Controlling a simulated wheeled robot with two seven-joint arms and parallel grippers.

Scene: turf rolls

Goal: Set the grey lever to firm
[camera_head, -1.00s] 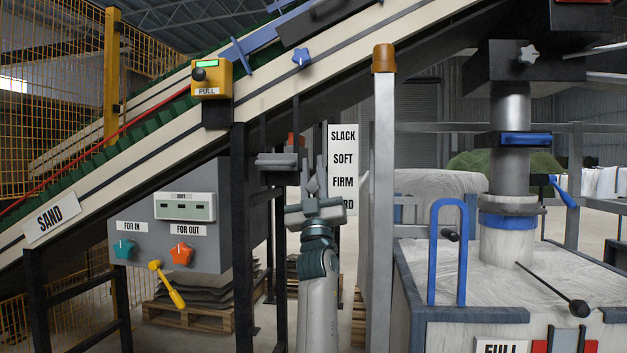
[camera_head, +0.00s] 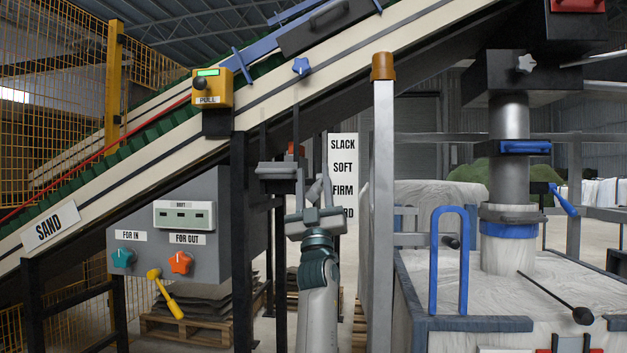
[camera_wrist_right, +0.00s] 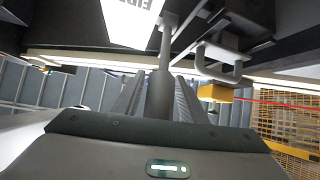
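The grey lever (camera_wrist_right: 160,95) is a rod with a thicker grey grip. In the right wrist view its grip stands between the two fingers of my right gripper (camera_wrist_right: 160,98). The ribbed inner faces of the fingers show, with narrow gaps beside the grip, so the gripper looks open around it. In the head view my right gripper (camera_head: 314,188) points up, just left of the white sign (camera_head: 343,152) reading SLACK, SOFT, FIRM and a partly hidden last word. It is about level with FIRM. The lever is mostly hidden there. My left gripper is not in view.
A grey bracket with a handle (camera_head: 276,172) is close on the left of the gripper; it also shows in the wrist view (camera_wrist_right: 222,62). Dark frame posts (camera_head: 240,240) stand left, a pale post (camera_head: 383,200) right. The conveyor (camera_head: 300,95) slopes overhead.

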